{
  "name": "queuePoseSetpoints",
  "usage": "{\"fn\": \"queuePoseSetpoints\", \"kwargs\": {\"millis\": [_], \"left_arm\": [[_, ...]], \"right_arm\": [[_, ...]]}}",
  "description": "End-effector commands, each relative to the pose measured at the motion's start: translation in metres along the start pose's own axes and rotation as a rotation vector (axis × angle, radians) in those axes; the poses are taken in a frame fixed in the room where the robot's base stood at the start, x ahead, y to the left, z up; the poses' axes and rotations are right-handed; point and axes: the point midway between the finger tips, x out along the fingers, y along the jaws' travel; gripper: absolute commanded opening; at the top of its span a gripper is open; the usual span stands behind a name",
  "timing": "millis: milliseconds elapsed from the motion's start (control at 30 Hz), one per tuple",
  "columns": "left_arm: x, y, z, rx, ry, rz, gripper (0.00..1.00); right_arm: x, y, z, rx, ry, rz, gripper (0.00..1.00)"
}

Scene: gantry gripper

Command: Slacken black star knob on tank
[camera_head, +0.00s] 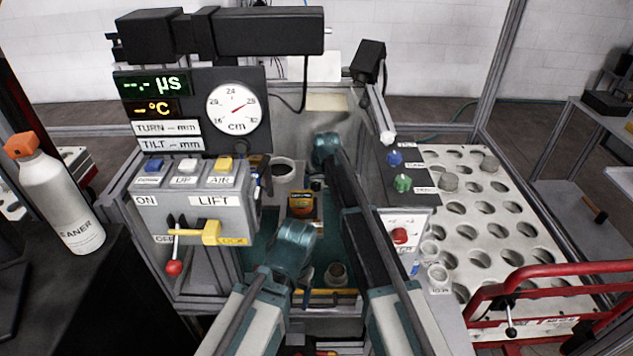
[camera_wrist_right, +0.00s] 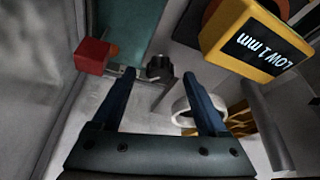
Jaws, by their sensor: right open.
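A small black knob (camera_wrist_right: 160,67) shows in the right wrist view, mounted on a pale metal part. It looks like the star knob. My right gripper (camera_wrist_right: 158,75) is open, with the knob in line between its two blue fingertips. No contact is visible, and I cannot tell the depth gap. In the head view my right arm reaches into the tank area, and its teal wrist (camera_head: 325,152) is near the back wall. I cannot make out the knob clearly there. My left arm's teal joint (camera_head: 291,248) is at the front of the tank area; its fingers do not show.
A yellow-framed display (camera_wrist_right: 248,42), a white ring (camera_wrist_right: 196,107) and a red block (camera_wrist_right: 94,56) lie close around the right gripper.

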Motion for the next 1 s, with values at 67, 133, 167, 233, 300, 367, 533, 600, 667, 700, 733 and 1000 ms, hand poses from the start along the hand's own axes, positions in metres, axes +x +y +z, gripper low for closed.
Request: {"fn": "queuePoseSetpoints", "kwargs": {"millis": [67,133,167,233,300,367,533,600,667,700,733,1000], "left_arm": [[-0.012,-0.001,0.001,0.0,0.0,0.0,0.77],[-0.021,-0.002,0.001,0.0,0.0,0.0,0.77],[-0.025,-0.002,0.002,0.0,0.0,0.0,0.77],[-0.036,-0.003,0.002,0.0,0.0,0.0,0.77],[-0.047,-0.004,0.003,0.0,0.0,0.0,0.77],[-0.056,-0.005,0.003,0.0,0.0,0.0,0.77],[-0.083,-0.008,0.005,0.0,0.0,0.0,0.77],[-0.093,-0.009,0.005,0.0,0.0,0.0,0.77],[-0.102,-0.01,0.006,0.0,0.0,0.0,0.77],[-0.106,-0.01,0.006,0.0,0.0,0.0,0.77],[-0.11,-0.011,0.006,0.0,0.0,0.0,0.77],[-0.118,-0.011,0.007,0.0,0.0,0.0,0.77]], "right_arm": [[-0.013,0.0,-0.001,0.0,0.0,0.0,0.77],[-0.022,0.0,-0.001,0.0,0.0,0.0,0.77],[-0.027,0.0,-0.001,0.0,0.0,0.0,0.77],[-0.038,0.0,-0.002,0.0,0.0,0.0,0.77],[-0.05,0.0,-0.002,0.0,0.0,0.0,0.77],[-0.06,0.0,-0.002,0.0,0.0,0.0,0.77],[-0.089,0.0,-0.002,0.0,0.0,0.0,0.77],[-0.101,0.0,-0.002,0.0,0.0,0.0,0.77],[-0.11,0.0,-0.002,0.0,0.0,0.0,0.77],[-0.115,0.0,-0.001,0.0,0.0,0.0,0.77],[-0.119,0.0,-0.001,0.0,0.0,0.0,0.77],[-0.129,0.0,0.0,0.0,0.0,0.0,0.77]]}}
